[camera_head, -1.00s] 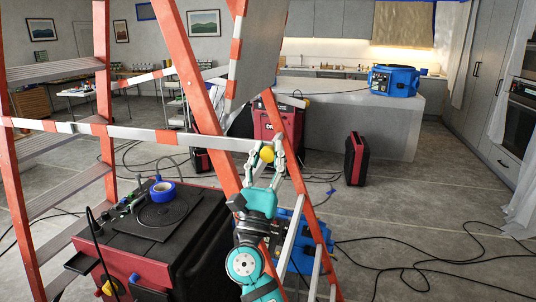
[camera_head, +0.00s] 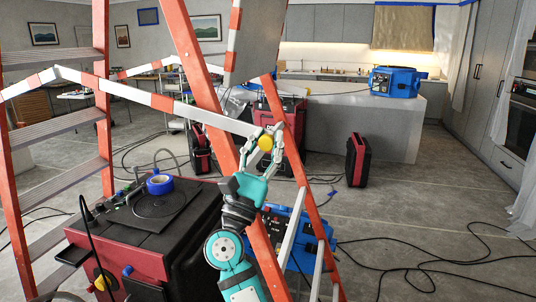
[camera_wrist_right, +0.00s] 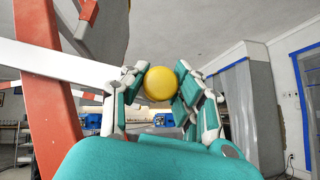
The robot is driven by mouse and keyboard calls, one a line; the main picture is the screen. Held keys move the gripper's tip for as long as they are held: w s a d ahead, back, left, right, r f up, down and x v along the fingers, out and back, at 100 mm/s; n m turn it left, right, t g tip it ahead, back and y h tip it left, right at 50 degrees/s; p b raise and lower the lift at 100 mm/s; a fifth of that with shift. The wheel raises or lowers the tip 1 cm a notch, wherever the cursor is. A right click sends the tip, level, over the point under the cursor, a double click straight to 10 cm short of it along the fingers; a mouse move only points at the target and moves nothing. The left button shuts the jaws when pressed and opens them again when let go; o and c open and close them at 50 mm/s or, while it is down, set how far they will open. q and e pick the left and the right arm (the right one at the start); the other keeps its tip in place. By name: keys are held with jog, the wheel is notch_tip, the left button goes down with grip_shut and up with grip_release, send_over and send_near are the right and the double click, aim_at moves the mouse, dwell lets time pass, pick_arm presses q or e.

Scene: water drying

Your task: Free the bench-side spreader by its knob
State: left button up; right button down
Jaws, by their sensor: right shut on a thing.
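The near red-and-white striped spreader (camera_head: 165,103) runs across the orange stepladder (camera_head: 190,55). It is bent upward at a joint toward the left. A round yellow knob (camera_head: 265,143) sits at its right end, beside the ladder's right legs. My right gripper (camera_head: 266,138) is shut on the knob, with fingers on both sides. The wrist view shows the knob (camera_wrist_right: 160,84) between the fingers and a white bar (camera_wrist_right: 55,64) reaching them from the left. The exact contact between knob and bar is hidden by the fingers. My left gripper is not in view.
A blue machine (camera_head: 300,235) stands behind the ladder's right legs. A red-black case (camera_head: 357,160) stands further back. Cables (camera_head: 430,265) lie on the right floor.

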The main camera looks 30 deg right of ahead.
jog(key=shift+w+f+m+g, duration=0.1)
jog(key=shift+f+m+g, duration=0.3)
jog(key=shift+f+g, duration=0.1)
jog(key=shift+r, duration=0.1)
jog(key=c, duration=1.4)
grip_release()
jog(key=o, duration=0.4)
jog(key=shift+r, duration=0.1)
jog(key=shift+o, duration=0.2)
jog(key=v, duration=1.2)
